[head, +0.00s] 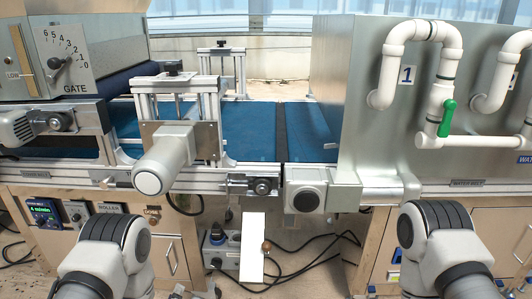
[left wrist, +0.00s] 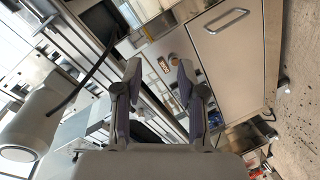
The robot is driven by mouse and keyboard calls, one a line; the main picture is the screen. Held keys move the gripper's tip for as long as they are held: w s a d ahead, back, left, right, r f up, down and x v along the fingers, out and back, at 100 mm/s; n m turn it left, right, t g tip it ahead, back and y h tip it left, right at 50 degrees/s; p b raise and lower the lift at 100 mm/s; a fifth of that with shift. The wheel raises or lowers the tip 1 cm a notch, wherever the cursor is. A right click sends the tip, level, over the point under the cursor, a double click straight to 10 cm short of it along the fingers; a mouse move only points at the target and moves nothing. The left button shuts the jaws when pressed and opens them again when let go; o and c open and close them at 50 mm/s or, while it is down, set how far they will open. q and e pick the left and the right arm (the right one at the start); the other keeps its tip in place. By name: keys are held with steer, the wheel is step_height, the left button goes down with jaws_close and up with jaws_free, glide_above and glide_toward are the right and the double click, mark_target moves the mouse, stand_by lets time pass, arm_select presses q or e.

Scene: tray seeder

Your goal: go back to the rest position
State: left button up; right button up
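My left gripper (left wrist: 159,68) shows in the left wrist view with its two dark fingers apart. The gap between the fingertips is empty, and the background machine shows through it. In the head view, my left arm comes in at the lower left, in front of the machine's lower panels. My right arm comes in at the lower right of the head view, in front of a cabinet. I cannot make out the right gripper there. No object is held in the left gripper.
A blue belt (head: 250,130) runs across the machine. A gate dial panel (head: 65,60) is at upper left. White pipes with a green valve handle (head: 447,118) are at right. Cables and a power box (head: 222,248) lie below the belt. A cabinet door handle (left wrist: 227,20) shows in the wrist view.

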arm_select(q)
steer(key=s+a+r+m+g+p, duration=0.1)
steer(key=s+r+m+g+p, duration=0.3)
steer(key=s+r+g+p, duration=0.65)
steer(key=s+f+m+g+p, duration=0.1)
steer(key=s+m+g+p, duration=0.3)
steer(key=s, duration=1.6)
steer(key=m+g, duration=0.1)
steer(key=m, duration=0.2)
steer(key=shift+s+d+f+g, duration=0.15)
steer(key=shift+s+g, duration=0.2)
steer(key=shift+s, duration=0.05)
arm_select(e)
step_height(320, 180, up, 19)
steer(key=shift+f, duration=0.2)
